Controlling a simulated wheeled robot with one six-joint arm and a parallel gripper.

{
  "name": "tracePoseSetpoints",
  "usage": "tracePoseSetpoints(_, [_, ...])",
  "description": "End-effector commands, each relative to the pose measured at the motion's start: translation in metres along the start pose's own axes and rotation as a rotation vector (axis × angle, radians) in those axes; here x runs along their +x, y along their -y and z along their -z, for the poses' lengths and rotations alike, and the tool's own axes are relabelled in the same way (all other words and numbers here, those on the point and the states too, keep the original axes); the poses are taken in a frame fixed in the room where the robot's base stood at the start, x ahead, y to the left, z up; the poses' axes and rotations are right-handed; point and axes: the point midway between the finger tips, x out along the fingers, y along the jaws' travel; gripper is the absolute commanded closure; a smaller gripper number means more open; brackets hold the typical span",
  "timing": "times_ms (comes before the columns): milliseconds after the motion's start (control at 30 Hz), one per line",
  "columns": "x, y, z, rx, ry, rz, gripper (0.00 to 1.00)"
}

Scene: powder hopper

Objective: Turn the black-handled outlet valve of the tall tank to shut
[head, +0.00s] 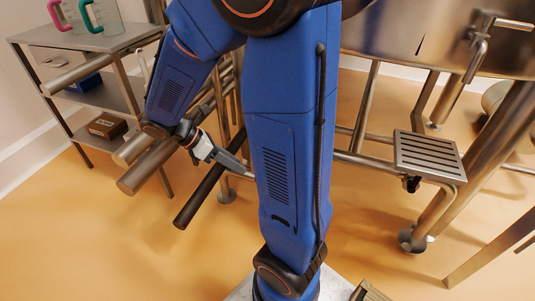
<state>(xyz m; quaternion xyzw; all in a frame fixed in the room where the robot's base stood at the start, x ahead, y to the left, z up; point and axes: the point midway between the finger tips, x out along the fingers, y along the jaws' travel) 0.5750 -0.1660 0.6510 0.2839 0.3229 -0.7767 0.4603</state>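A long black bar (200,194), which looks like the outlet valve's handle, slants down to the left, its free end pointing toward me. The valve body at its upper end is hidden behind my blue arm and the pipes. My gripper (234,162), with a white body and grey fingers, overlaps the bar in the picture from its upper left. I cannot tell whether it touches the bar, or whether the fingers are apart. The tall tank cannot be clearly made out.
Thick steel pipes (146,166) end just left of the bar. At far left, a steel shelf rack (110,43) holds measuring jugs (105,16) and a cardboard box (106,126). At right are a steel vessel (400,30) and a slotted step (428,155). Orange floor is clear at lower left.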

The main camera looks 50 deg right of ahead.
Motion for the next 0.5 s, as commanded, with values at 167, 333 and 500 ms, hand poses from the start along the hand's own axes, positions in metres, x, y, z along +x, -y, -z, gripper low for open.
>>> tracePoseSetpoints(167, [0.013,-0.025,0.005,-0.22,0.144,0.07,0.64])
tracePoseSetpoints(333, [0.024,-0.05,0.011,-0.427,0.271,0.146,0.64])
tracePoseSetpoints(500, [0.035,-0.075,0.019,-0.633,0.392,0.233,0.64])
